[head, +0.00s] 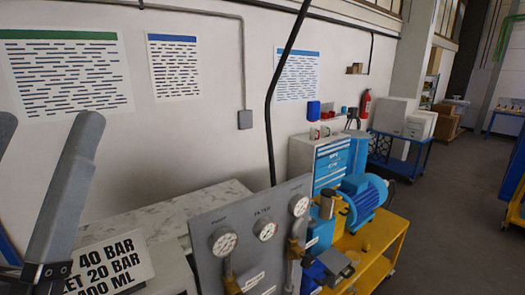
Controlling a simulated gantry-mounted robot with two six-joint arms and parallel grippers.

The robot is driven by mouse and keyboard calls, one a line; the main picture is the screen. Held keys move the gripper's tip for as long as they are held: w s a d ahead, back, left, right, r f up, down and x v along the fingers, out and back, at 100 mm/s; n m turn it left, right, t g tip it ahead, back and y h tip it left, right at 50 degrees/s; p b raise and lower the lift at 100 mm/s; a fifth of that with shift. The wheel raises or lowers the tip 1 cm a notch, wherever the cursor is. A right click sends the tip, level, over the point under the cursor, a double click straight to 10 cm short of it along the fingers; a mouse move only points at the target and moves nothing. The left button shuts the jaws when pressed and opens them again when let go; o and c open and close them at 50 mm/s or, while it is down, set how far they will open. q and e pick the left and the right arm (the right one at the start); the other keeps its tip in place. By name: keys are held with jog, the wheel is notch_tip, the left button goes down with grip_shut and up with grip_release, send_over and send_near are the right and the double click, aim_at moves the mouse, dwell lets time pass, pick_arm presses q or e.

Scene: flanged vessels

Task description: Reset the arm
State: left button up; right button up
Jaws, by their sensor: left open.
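My left gripper (46,125) shows at the left edge of the head view. Its two grey fingers point up and stand apart, with bare wall between them, so it is open and empty. The nearer finger is cut off by the picture's left edge. The lower part of the gripper and the rest of the left arm are mostly out of view. My right gripper is not in view.
A grey gauge panel (205,240) with several dials stands at front centre. A white sign (120,262) is beside the left gripper. A blue motor (362,200) sits on a yellow cart (385,235). A black cable (270,110) hangs at centre.

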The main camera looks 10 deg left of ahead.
pick_arm(q)
notch_tip(320, 180, up, 14)
jog(key=d+m+h+p, duration=0.1)
jog(key=h+p, duration=0.2)
jog(key=p, duration=1.1)
jog(key=shift+w+d+f, duration=0.15)
jog(key=shift+d+f, duration=0.05)
jog(key=shift+d, duration=0.2)
